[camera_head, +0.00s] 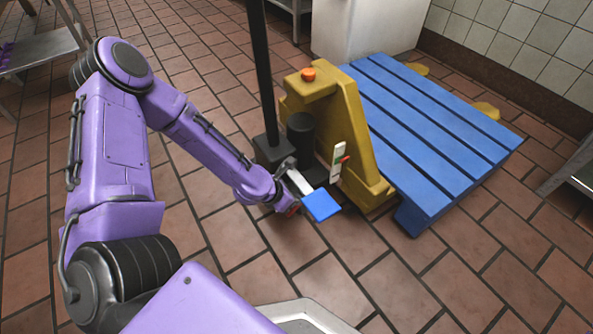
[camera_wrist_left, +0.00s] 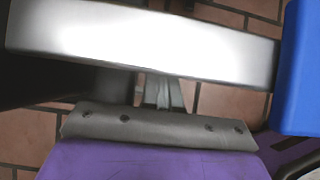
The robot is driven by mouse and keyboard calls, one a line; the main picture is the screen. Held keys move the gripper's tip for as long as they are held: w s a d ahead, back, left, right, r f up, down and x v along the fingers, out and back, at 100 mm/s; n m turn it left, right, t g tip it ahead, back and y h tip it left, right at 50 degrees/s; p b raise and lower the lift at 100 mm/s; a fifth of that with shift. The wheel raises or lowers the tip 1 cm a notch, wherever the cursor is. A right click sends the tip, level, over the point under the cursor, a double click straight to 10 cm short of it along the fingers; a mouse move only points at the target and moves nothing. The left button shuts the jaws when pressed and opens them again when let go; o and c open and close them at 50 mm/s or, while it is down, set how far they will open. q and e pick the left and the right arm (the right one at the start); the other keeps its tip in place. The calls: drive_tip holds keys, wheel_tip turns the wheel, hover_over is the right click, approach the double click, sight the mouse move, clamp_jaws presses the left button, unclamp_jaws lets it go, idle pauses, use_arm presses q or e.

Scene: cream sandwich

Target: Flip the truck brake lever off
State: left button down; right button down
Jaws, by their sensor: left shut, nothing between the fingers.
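The yellow pallet truck (camera_head: 364,150) stands right of centre in the head view. A silver lever with a blue pad (camera_head: 321,205) sticks out low on its near side, and I take this for the brake lever. In the left wrist view the silver bar (camera_wrist_left: 120,38) crosses the top and the blue pad (camera_wrist_left: 298,70) is at the right. My left gripper (camera_head: 287,167) is at the lever, shut with nothing held. Its narrow fingers (camera_wrist_left: 163,92) run up to the bar and their tips are partly hidden. I cannot tell whether they touch. My right gripper is out of view.
A small green, white and red plate (camera_head: 339,162) is on the truck. A black upright handle (camera_head: 262,75) rises on its left, beside an orange knob (camera_head: 308,74). A blue pallet (camera_head: 425,130) lies behind. Tiled floor (camera_head: 450,275) in front is clear.

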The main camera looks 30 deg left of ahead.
use_arm(q)
drive_tip(key=shift+w+d+f+b, duration=0.15)
drive_tip(key=shift+w+f+b, duration=0.15)
drive_tip(key=shift+w+f, duration=0.15)
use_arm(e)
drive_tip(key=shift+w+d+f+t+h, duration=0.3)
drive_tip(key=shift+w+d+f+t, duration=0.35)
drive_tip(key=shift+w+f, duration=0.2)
use_arm(q)
drive_tip(key=shift+w+d+f, duration=0.1)
drive_tip(key=shift+w, duration=0.1)
drive_tip(key=shift+w+d+f, duration=0.25)
drive_tip(key=shift+w+f, duration=0.15)
drive_tip(key=shift+w, duration=0.15)
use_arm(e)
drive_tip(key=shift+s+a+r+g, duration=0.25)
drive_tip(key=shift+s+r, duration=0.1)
